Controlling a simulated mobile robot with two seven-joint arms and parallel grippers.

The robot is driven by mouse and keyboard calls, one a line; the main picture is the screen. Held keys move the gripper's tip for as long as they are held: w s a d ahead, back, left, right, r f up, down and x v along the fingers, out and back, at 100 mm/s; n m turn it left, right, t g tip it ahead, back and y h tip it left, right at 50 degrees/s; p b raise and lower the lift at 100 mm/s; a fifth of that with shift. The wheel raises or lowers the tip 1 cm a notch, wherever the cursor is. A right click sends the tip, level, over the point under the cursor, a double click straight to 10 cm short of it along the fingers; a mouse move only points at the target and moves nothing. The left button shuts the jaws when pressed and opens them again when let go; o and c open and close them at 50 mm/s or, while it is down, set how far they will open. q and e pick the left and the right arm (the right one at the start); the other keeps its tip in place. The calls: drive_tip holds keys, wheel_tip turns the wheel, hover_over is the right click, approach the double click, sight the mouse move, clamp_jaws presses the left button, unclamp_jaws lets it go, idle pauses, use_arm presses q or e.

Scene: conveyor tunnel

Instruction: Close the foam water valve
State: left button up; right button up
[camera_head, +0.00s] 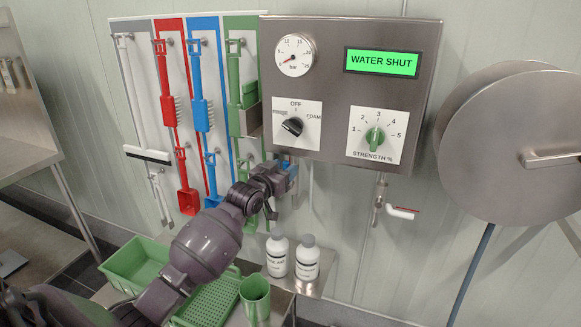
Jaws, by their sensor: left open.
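My left gripper (284,172) reaches up from the lower left to just under the left part of the steel control panel (350,90). It is open. A small blue part (291,171) shows at its fingertips; it may be a valve lever, but the gripper hides most of it, and I cannot tell if they touch. A pipe valve (379,205) under the panel's right part has a lever (402,212) with a red edge, pointing right, roughly level. The green display (382,62) reads WATER SHUT. My right gripper is not in view.
The panel carries a gauge (295,55), a black selector knob (292,127) and a green strength knob (375,138). Two bottles (277,254) stand on a small shelf below. Coloured cleaning tools (200,114) hang left; a hose reel (510,150) is right. A green tub (137,264) is lower left.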

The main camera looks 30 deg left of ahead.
use_arm(q)
drive_tip(key=shift+w, duration=1.6)
